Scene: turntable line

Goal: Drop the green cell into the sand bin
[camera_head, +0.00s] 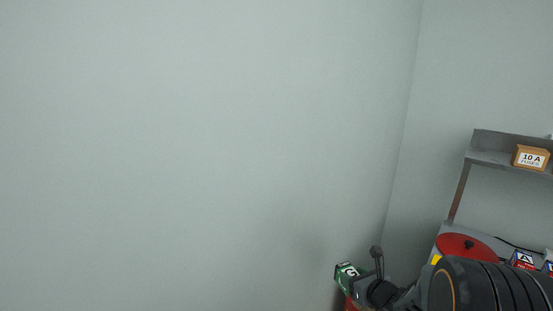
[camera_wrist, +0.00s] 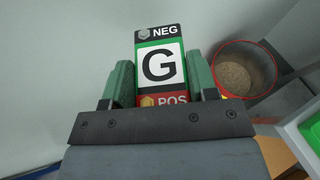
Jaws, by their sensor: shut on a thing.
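The green cell (camera_wrist: 161,63) is a block with a white G panel, a black NEG end and a red POS end. My gripper (camera_wrist: 160,75) is shut on it, with one green finger on each side; the POS end is nearest the palm. In the head view the cell (camera_head: 346,272) and my gripper (camera_head: 374,276) are low, right of centre. The sand bin (camera_wrist: 264,62) is a round, red-rimmed container with sand inside, right of the cell in the wrist view and apart from it. A red sliver below the cell in the head view may be the bin.
In the head view a red disc (camera_head: 465,246) lies on a bench at right, with small labelled boxes (camera_head: 523,260) beside it. A grey shelf (camera_head: 490,157) above holds a 10 A fuse box (camera_head: 531,157). A green tray (camera_wrist: 311,130) is at the wrist view's right edge.

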